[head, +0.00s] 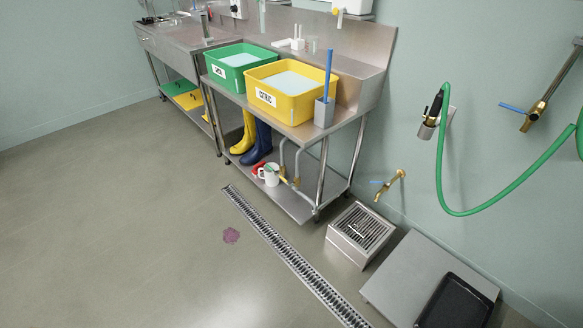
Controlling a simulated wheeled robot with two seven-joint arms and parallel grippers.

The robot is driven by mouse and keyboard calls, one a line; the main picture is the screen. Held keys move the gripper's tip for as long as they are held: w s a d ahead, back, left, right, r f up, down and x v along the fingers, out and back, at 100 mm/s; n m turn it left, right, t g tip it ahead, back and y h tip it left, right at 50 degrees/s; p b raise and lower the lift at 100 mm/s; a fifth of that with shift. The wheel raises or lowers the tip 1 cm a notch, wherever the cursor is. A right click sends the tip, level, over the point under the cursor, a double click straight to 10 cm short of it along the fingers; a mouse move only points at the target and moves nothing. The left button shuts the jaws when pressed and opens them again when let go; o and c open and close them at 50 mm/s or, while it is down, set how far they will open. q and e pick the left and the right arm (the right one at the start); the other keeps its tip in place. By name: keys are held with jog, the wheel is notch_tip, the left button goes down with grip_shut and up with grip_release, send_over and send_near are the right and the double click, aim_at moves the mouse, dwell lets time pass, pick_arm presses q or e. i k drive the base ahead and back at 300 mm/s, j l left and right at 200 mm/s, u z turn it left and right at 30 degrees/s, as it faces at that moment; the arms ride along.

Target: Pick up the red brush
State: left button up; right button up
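A small red thing (257,169), which may be the red brush, lies on the lower shelf of the steel stand. It is partly hidden behind a white mug (269,177) and is too small to make out clearly. A blue boot (258,145) and a yellow boot (244,135) stand just behind it. Neither of my grippers shows in the head view.
Green (238,62) and yellow (286,92) tubs stand on the steel table, beside a grey holder (324,113) with a blue handle. A floor drain (290,252), a steel grate box (361,234) and a grey platform (400,268) lie in front. Open floor is at left.

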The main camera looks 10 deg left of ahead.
aim_at(254, 170)
jog(key=i+j+z, duration=0.15)
jog(key=j+z, duration=0.3)
jog(key=i+j+z, duration=0.15)
jog(key=j+z, duration=0.15)
jog(key=z, duration=0.15)
jog(key=j+z, duration=0.45)
